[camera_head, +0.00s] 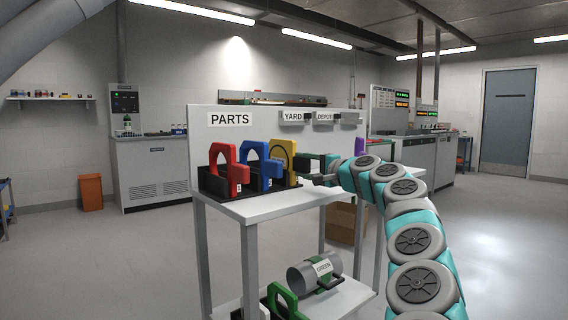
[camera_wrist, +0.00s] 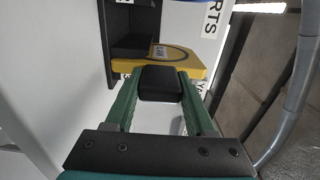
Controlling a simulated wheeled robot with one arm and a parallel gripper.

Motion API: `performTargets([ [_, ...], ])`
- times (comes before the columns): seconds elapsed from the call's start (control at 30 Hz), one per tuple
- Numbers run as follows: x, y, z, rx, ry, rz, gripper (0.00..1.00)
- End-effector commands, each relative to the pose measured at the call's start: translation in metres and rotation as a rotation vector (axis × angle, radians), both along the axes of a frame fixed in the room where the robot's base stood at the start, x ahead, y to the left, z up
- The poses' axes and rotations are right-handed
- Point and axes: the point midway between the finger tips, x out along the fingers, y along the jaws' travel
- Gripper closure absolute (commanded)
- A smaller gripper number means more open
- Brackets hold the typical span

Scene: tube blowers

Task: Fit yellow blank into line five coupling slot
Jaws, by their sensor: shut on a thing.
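The yellow blank (camera_head: 292,153) stands upright at the right end of the black rack (camera_head: 213,184) on the parts stand, beside the blue one. I cannot make out the line five coupling slot in either view.
A red blank (camera_head: 238,168) and a blue blank (camera_head: 262,168) stand in the same rack. A grey cylinder (camera_head: 308,275) and a green piece (camera_head: 285,300) lie on the lower shelf. A purple piece (camera_head: 359,146) stands behind my arm. Floor at right is clear.

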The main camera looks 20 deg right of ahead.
Motion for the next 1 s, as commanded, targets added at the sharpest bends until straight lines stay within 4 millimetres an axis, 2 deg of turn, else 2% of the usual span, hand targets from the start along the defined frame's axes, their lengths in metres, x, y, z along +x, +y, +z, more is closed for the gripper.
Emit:
performTargets([
  [0.37, 0.0, 0.0, 0.001, 0.0, 0.001, 0.0, 1.0],
  [1.0, 0.0, 0.0, 0.013, 0.0, -0.001, 0.0, 1.0],
])
